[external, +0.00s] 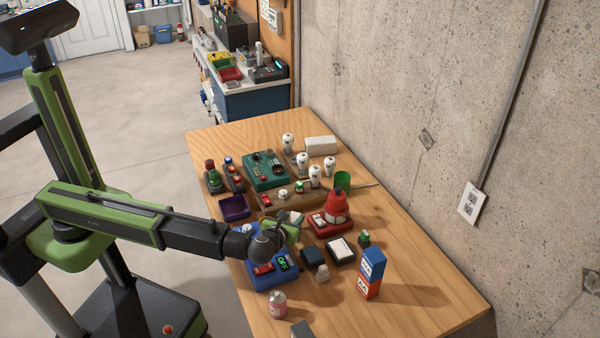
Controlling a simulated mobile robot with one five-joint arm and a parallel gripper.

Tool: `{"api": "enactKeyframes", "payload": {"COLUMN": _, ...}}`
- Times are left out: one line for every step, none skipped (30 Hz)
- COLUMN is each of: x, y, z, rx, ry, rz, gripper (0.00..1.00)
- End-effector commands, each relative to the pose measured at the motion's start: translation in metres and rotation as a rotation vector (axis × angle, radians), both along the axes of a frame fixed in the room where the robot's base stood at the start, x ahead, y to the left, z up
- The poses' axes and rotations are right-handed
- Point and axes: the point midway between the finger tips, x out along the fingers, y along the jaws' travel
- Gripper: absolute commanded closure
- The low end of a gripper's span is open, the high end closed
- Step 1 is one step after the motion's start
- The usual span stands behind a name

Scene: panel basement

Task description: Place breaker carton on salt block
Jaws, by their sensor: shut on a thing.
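My gripper (283,222) is at the end of the dark forearm, above the blue box with a lit display. It is shut on a small green and white thing, perhaps the breaker carton (290,231), and my wrist partly hides it. Its print is too small to read. A pale, whitish block, probably the salt block (320,143), lies flat at the far side of the wooden table, near the wall. The gripper is well apart from it, nearer the camera and to its left.
On the wooden table (430,290), a red device (331,212), a green cup (342,180) and several white-topped pieces stand between my gripper and the pale block. A blue box (372,263) sits on a red one (368,287) at right. The near right table area is clear.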

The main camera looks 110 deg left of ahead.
Motion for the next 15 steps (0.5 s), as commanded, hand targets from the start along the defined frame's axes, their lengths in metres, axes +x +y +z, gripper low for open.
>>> {"api": "enactKeyframes", "payload": {"x": 0.000, "y": 0.000, "z": 0.000, "rx": 0.000, "ry": 0.000, "rz": 0.000, "gripper": 1.00}}
{"api": "enactKeyframes", "payload": {"x": 0.000, "y": 0.000, "z": 0.000, "rx": 0.000, "ry": 0.000, "rz": 0.000, "gripper": 1.00}}
{"api": "enactKeyframes", "payload": {"x": 0.000, "y": 0.000, "z": 0.000, "rx": 0.000, "ry": 0.000, "rz": 0.000, "gripper": 1.00}}
{"api": "enactKeyframes", "payload": {"x": 0.000, "y": 0.000, "z": 0.000, "rx": 0.000, "ry": 0.000, "rz": 0.000, "gripper": 1.00}}
{"api": "enactKeyframes", "payload": {"x": 0.000, "y": 0.000, "z": 0.001, "rx": 0.000, "ry": 0.000, "rz": 0.000, "gripper": 1.00}}
{"api": "enactKeyframes", "payload": {"x": 0.000, "y": 0.000, "z": 0.002, "rx": 0.000, "ry": 0.000, "rz": 0.000, "gripper": 1.00}}
{"api": "enactKeyframes", "payload": {"x": 0.000, "y": 0.000, "z": 0.004, "rx": 0.000, "ry": 0.000, "rz": 0.000, "gripper": 1.00}}
{"api": "enactKeyframes", "payload": {"x": 0.000, "y": 0.000, "z": 0.006, "rx": 0.000, "ry": 0.000, "rz": 0.000, "gripper": 1.00}}
{"api": "enactKeyframes", "payload": {"x": 0.000, "y": 0.000, "z": 0.010, "rx": 0.000, "ry": 0.000, "rz": 0.000, "gripper": 1.00}}
{"api": "enactKeyframes", "payload": {"x": 0.000, "y": 0.000, "z": 0.014, "rx": 0.000, "ry": 0.000, "rz": 0.000, "gripper": 1.00}}
{"api": "enactKeyframes", "payload": {"x": 0.000, "y": 0.000, "z": 0.018, "rx": 0.000, "ry": 0.000, "rz": 0.000, "gripper": 1.00}}
{"api": "enactKeyframes", "payload": {"x": 0.000, "y": 0.000, "z": 0.024, "rx": 0.000, "ry": 0.000, "rz": 0.000, "gripper": 1.00}}
{"api": "enactKeyframes", "payload": {"x": 0.000, "y": 0.000, "z": 0.030, "rx": 0.000, "ry": 0.000, "rz": 0.000, "gripper": 1.00}}
{"api": "enactKeyframes", "payload": {"x": 0.000, "y": 0.000, "z": 0.036, "rx": 0.000, "ry": 0.000, "rz": 0.000, "gripper": 1.00}}
{"api": "enactKeyframes", "payload": {"x": 0.000, "y": 0.000, "z": 0.045, "rx": 0.000, "ry": 0.000, "rz": 0.000, "gripper": 1.00}}
